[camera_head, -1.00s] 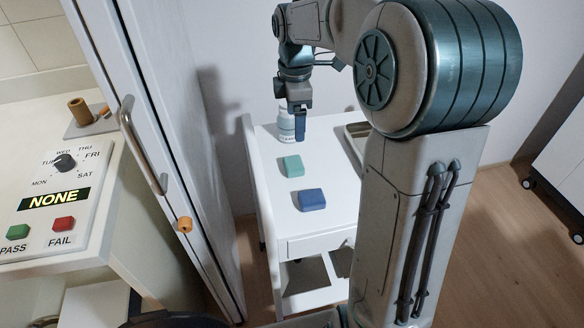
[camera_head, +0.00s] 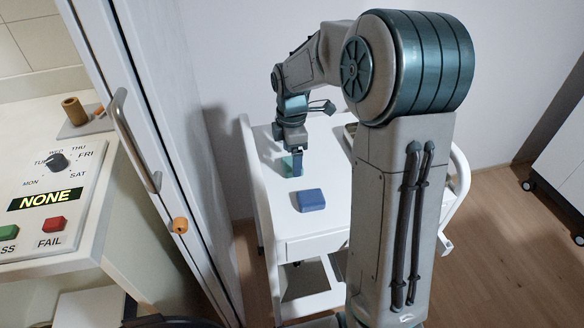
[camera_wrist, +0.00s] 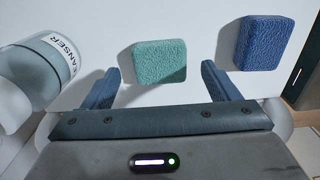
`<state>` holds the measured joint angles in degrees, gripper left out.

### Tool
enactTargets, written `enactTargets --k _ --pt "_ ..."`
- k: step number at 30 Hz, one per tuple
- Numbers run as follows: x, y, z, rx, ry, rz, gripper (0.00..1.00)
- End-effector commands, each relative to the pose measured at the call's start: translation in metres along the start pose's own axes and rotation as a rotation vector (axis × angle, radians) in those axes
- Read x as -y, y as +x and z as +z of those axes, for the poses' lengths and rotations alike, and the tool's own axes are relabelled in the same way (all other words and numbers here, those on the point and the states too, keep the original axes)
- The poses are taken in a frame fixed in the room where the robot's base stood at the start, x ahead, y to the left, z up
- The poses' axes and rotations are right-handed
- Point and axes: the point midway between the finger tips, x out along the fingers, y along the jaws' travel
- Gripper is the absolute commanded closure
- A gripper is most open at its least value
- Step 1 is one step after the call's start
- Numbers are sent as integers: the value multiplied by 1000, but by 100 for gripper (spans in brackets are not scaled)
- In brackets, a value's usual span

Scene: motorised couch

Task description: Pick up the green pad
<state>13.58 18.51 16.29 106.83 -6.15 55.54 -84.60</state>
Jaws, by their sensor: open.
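The green pad (camera_wrist: 160,62) lies on the white cart top (camera_head: 272,219). In the wrist view it sits ahead of and between the two blue fingers of my gripper (camera_wrist: 161,86), which are open and stand apart from its sides. In the head view my gripper (camera_head: 297,166) is low over the cart, and its finger partly hides the green pad (camera_head: 287,166). I cannot tell how high the fingertips are above the cart top.
A blue pad (camera_head: 311,200) lies nearer the front of the cart, to the right in the wrist view (camera_wrist: 265,43). A door handle (camera_head: 136,140) and a button panel (camera_head: 55,190) are at the left.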

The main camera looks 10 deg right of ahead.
Motion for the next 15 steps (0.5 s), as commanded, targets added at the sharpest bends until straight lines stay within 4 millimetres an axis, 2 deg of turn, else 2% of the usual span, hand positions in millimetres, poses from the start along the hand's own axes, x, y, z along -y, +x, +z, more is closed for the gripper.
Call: enactTargets --k 1,4,11,12,15 --pt "0 9 0 0 0 -2 18" --pt "0 17 0 0 0 -1 18" --pt "0 19 0 1 0 1 18" --pt "0 19 0 1 0 1 21" --pt "0 18 0 1 0 1 49"
